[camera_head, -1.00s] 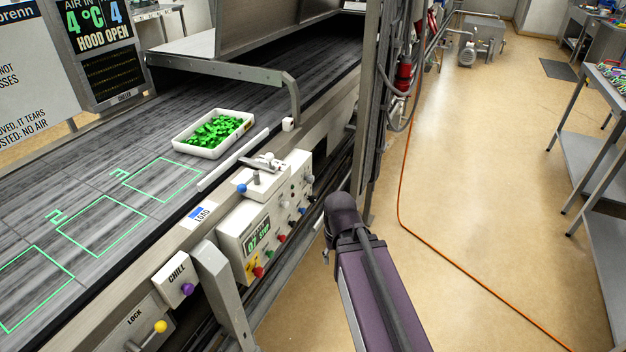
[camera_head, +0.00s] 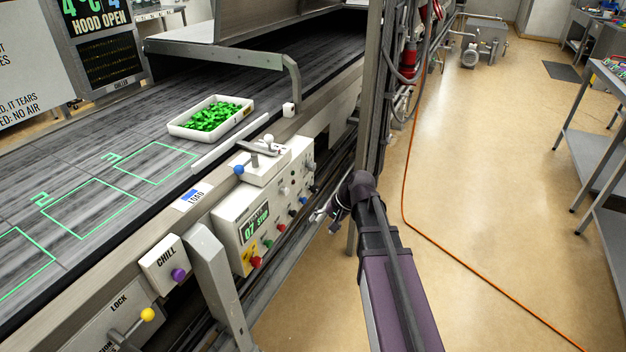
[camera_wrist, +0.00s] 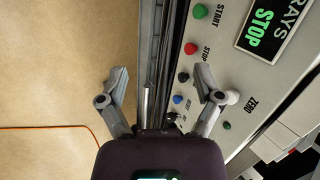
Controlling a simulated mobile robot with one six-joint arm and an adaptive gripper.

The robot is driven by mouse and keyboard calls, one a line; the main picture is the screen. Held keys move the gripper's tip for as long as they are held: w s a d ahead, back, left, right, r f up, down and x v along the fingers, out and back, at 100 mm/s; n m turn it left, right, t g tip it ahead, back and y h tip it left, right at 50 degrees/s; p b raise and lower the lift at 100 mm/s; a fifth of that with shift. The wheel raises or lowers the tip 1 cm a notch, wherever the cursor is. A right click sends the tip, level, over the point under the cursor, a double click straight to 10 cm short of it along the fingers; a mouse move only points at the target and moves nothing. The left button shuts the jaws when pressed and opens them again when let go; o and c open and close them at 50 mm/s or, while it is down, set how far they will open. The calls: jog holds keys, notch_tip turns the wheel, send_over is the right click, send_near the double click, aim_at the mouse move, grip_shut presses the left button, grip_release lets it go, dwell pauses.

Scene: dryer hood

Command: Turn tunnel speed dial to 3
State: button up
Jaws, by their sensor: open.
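The white control panel (camera_head: 240,235) is fixed to the near side of the conveyor, with a lit display (camera_head: 256,223) reading 07 STOP. Several small knobs (camera_head: 284,190) sit on its right part; I cannot tell which is the tunnel speed dial or read its setting. In the wrist view the panel (camera_wrist: 240,75) shows a green START button (camera_wrist: 200,11), a red STOP button (camera_wrist: 190,48) and a ZERO label. My gripper (camera_head: 322,211) is just right of the panel, apart from it. In the wrist view my gripper (camera_wrist: 162,80) is open and empty, its right finger overlapping the panel's edge.
A white tray of green pieces (camera_head: 212,118) lies on the belt (camera_head: 150,140). A CHILL box with a purple knob (camera_head: 178,274), a grey bracket (camera_head: 213,285) and a yellow-knobbed LOCK lever (camera_head: 147,314) are lower left. A metal post (camera_head: 372,100) stands behind my gripper.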

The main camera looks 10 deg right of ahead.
jog(key=w+d+f+m+t+y+b, duration=0.25)
jog(key=w+b, duration=0.25)
jog(key=w, duration=0.3)
jog(key=m+t+y+b, duration=0.6)
jog(key=m+b, duration=0.3)
jog(key=b, duration=0.3)
send_near(315, 168)
jog(key=v, duration=0.4)
jog(key=shift+w+a, duration=0.1)
jog(key=shift+a, duration=0.1)
jog(key=shift+a, duration=0.1)
jog(key=shift+x, duration=6.8)
jog(key=shift+r, duration=0.1)
jog(key=c, duration=1.2)
